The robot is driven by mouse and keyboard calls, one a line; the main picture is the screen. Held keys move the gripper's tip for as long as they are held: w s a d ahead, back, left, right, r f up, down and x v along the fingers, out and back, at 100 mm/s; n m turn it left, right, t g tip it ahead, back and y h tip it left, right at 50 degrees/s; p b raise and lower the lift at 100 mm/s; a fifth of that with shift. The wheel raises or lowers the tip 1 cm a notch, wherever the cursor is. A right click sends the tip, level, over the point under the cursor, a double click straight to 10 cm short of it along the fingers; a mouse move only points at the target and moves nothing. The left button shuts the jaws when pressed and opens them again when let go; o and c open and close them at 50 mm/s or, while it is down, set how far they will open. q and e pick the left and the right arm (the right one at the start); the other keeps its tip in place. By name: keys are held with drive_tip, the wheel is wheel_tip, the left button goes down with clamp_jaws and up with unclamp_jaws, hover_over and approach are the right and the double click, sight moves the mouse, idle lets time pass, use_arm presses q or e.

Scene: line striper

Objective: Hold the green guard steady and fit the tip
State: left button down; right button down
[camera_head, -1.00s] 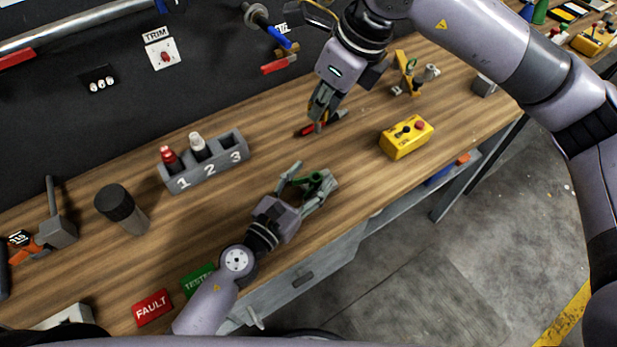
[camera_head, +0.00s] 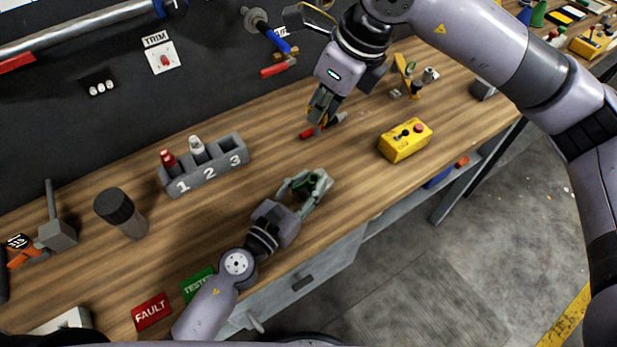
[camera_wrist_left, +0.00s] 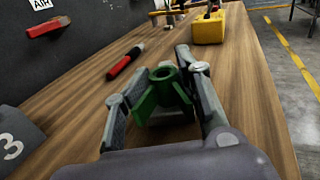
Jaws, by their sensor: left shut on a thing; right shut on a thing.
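The green guard (camera_head: 305,186) is a short ring-topped piece with side fins, over the bench near its front edge. My left gripper (camera_head: 312,184) is shut on it. In the left wrist view the guard (camera_wrist_left: 166,90) sits between the two fingers (camera_wrist_left: 160,98), its round opening facing up. My right gripper (camera_head: 318,112) points down above the bench, farther back, near a red-handled tool. It is shut on a small brownish thing mostly hidden by the fingers; I cannot tell for sure that it is the tip.
The red-handled tool (camera_head: 308,132) lies on the bench, also in the left wrist view (camera_wrist_left: 120,66). A numbered grey rack (camera_head: 207,170) holds bottles in 1 and 2; 3 looks empty. A yellow control box (camera_head: 405,140) stands right. Bare wood lies between the grippers.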

drive_tip(key=shift+f, duration=0.1)
drive_tip(key=f+m, duration=0.1)
drive_tip(key=m, duration=0.1)
drive_tip(key=f+m+t+h, duration=0.1)
drive_tip(key=m, duration=0.1)
drive_tip(key=shift+s+a+m, duration=0.1)
drive_tip(key=shift+a+m, duration=0.2)
drive_tip(key=shift+a, duration=0.1)
drive_tip(key=m, duration=0.1)
drive_tip(key=f+m+h, duration=0.1)
drive_tip(key=m, duration=0.1)
drive_tip(key=f+m, duration=0.1)
drive_tip(key=shift+a+m+t+h, duration=0.25)
drive_tip(key=shift+m+t+h, duration=0.05)
drive_tip(key=shift+m+t, duration=0.1)
drive_tip(key=f+m+h, duration=0.2)
drive_tip(key=m, duration=0.3)
drive_tip(key=m+h, duration=0.1)
drive_tip(key=m, duration=0.4)
hover_over(317, 177)
drive_tip(key=s+a, duration=0.1)
wheel_tip(317, 177, down, 7)
drive_tip(key=shift+r+g, duration=0.2)
drive_tip(key=shift+g, duration=0.1)
drive_tip(key=shift+a+f, duration=0.1)
drive_tip(key=shift+f, duration=2)
idle(0.5)
